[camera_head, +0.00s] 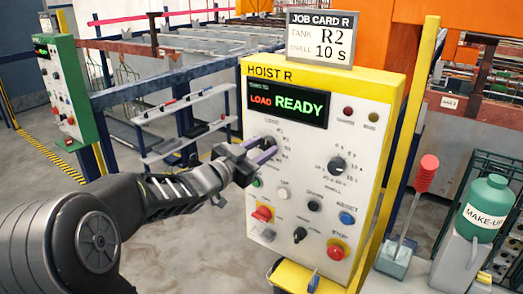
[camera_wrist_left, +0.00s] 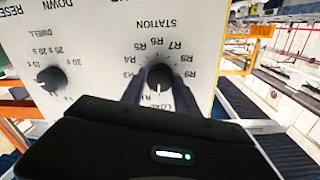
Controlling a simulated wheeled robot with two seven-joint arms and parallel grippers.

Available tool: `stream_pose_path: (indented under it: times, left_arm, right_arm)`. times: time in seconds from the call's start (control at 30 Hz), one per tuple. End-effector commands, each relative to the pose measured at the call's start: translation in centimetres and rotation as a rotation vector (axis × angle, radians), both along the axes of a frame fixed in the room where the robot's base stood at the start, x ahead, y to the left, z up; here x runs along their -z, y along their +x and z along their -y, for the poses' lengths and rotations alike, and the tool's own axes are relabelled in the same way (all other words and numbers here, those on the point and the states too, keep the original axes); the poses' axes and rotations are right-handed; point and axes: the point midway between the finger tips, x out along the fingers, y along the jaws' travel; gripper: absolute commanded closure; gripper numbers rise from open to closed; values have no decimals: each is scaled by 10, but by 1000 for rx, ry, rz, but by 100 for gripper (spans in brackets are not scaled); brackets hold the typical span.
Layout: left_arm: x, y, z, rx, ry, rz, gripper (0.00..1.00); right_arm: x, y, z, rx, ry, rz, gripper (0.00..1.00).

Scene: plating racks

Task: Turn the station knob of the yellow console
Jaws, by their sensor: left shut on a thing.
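The yellow console (camera_head: 393,112) is a white-faced panel with a yellow edge, labelled HOIST R; its display (camera_head: 287,104) reads LOAD READY. The black station knob (camera_wrist_left: 160,76) shows upside down in the left wrist view, ringed by marks such as LOAD and R3 to R9. Its white line points down in that picture, towards the LOAD side. My left gripper (camera_head: 264,152) is at the panel's left side, shut on the station knob, with a finger on either side; in the head view it hides the knob. My right gripper is not in view.
A job card (camera_head: 320,38) above reads tank R2, dwell 10 s. The dwell knob (camera_head: 336,166), several small buttons and a red stop button (camera_head: 335,252) share the panel. A green-edged console (camera_head: 62,90) stands at left; a green MAKE-UP jug (camera_head: 484,212) at right.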

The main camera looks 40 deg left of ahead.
Motion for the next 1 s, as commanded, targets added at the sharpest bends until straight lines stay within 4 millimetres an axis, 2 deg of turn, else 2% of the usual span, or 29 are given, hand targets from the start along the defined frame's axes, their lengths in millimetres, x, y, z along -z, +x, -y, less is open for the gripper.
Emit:
stream_pose_path:
  times: [0.27, 1.0]
  left_arm:
    - [3, 0, 1, 1, 174, -2, 100]
    - [2, 0, 2, 1, 827, -17, 100]
  right_arm:
    - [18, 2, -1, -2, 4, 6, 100]
    - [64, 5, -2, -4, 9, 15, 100]
